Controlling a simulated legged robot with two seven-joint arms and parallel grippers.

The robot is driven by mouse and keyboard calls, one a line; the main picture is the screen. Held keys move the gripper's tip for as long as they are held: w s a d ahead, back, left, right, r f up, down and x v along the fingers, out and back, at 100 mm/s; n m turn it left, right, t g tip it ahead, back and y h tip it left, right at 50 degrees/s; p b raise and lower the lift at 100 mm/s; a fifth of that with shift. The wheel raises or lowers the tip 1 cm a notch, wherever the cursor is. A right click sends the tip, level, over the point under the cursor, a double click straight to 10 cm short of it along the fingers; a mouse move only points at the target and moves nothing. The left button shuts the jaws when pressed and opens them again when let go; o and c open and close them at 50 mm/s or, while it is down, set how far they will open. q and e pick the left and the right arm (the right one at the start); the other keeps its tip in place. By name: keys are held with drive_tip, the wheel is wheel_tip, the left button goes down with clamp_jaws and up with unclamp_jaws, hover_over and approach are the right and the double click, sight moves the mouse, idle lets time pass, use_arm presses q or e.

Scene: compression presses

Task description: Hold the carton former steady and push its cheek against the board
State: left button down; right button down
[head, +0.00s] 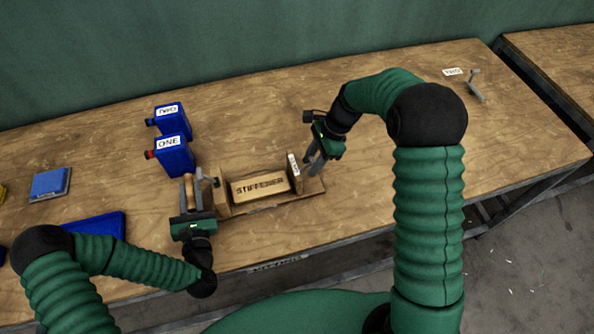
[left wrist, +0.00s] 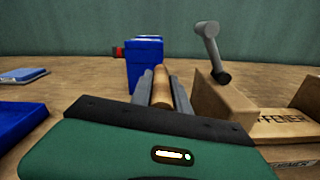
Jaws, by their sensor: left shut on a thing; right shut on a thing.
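The carton former (head: 222,194) is a brown wooden frame near the front of the bench. A board marked STIFFENER (head: 259,187) lies in it, between its left block and the upright cheek (head: 294,169) with a white label at its right end. A grey metal lever (left wrist: 211,50) stands on the former's left block.
Blue containers marked TWO (head: 171,120) and ONE (head: 175,158) stand behind my left gripper. A blue tray (head: 96,226) and a blue-topped block (head: 50,183) lie left. A grey metal lever piece (head: 475,88) lies far right. The bench's middle right is clear.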

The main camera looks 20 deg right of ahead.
use_arm(q)
drive_tip(key=shift+d, duration=0.1)
use_arm(e)
drive_tip(key=shift+a, duration=1)
drive_tip(key=c, duration=0.9)
unclamp_jaws()
drive_tip(key=shift+c, duration=0.2)
drive_tip(key=shift+d+r, duration=0.1)
drive_tip(key=shift+r, duration=0.05)
use_arm(q)
drive_tip(key=c, duration=1.2)
unclamp_jaws()
drive_tip(key=shift+o, duration=0.2)
use_arm(e)
drive_tip(key=v, duration=1.1)
drive_tip(key=shift+d+r, duration=0.15)
drive_tip(key=shift+r, duration=0.1)
